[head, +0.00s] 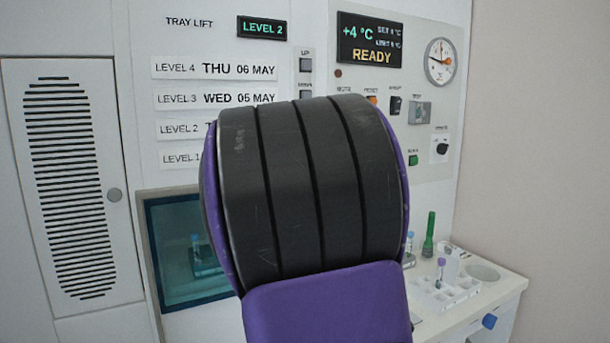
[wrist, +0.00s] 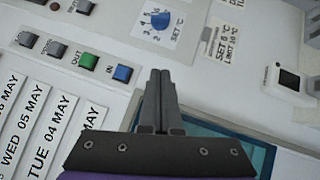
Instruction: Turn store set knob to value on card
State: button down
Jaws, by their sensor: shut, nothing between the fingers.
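The blue set knob (wrist: 160,20) is on a white dial plate marked SET °C, with numbers around it, at the top of the wrist view. To its right, a card (wrist: 229,45) carries SET and LIMIT lines; its set figure looks like 5, but the print is small. My gripper (wrist: 158,74) is shut and empty, its fingertips below the knob in the picture and apart from it. In the head view, my arm hides the gripper, and I cannot make out the set knob or card. The display (head: 369,41) reads +4 °C and READY; its small set figure is unclear.
A green OUT button (wrist: 88,60) and a blue IN button (wrist: 121,75) lie left of the fingers, near a dark window (wrist: 226,139). A white tube rack (head: 445,294) and a green tube (head: 428,236) stand on the right-hand bench (head: 500,290).

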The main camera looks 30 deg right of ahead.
jog(key=w+d+r, duration=0.2)
jog(key=d, duration=0.4)
jog(key=w+d+r+h+b, duration=0.1)
jog(key=w+d+r, duration=0.1)
jog(key=d, duration=0.4)
jog(key=shift+w+r, duration=0.3)
jog(key=shift+w, duration=0.2)
jog(key=shift+r+p, duration=0.2)
jog(key=shift+p, duration=0.35)
jog(key=shift+d+r+m+g+y+p, duration=0.1)
jog(key=shift+r+m+g+y+p, duration=0.15)
jog(key=shift+m+g+p, duration=0.45)
jog(key=shift+r+m+g+y+p, duration=0.1)
jog(key=shift+m+g+y+p, duration=0.2)
jog(key=shift+p, duration=0.75)
